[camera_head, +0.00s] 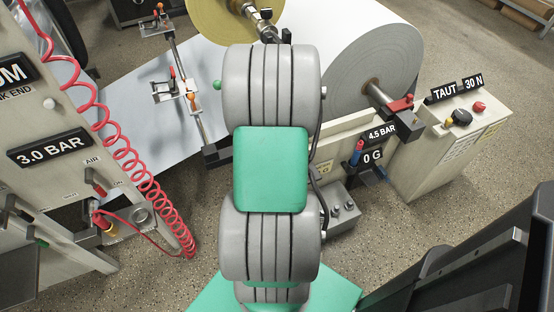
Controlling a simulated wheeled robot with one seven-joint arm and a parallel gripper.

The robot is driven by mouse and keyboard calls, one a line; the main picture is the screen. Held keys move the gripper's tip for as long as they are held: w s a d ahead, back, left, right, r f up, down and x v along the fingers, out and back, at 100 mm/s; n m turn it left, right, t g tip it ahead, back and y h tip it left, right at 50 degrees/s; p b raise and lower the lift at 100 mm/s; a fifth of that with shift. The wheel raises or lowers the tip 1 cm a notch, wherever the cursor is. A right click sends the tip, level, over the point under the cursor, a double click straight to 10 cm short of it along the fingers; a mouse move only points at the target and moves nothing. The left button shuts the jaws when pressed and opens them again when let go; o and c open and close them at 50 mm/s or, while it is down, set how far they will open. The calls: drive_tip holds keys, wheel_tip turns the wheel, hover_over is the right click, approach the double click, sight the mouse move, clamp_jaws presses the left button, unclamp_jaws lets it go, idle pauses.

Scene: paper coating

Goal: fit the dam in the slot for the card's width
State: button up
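I cannot make out a dam, a slot or a card giving a width in the head view. My grey and green arm fills the middle of the picture and hides part of the machine behind it. My gripper is not in view, so I cannot tell what it holds. A pale web of paper (150,105) runs from the left to a large white paper roll (375,60) at the upper right.
A grey panel with a "3.0 BAR" sign (50,146) and a coiled red hose (120,150) stands at left. A console with a "TAUT 30 N" sign (457,88) stands at right. A "4.5 BAR" sign (381,132) sits below the roll. Speckled floor (400,225) is open at lower right.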

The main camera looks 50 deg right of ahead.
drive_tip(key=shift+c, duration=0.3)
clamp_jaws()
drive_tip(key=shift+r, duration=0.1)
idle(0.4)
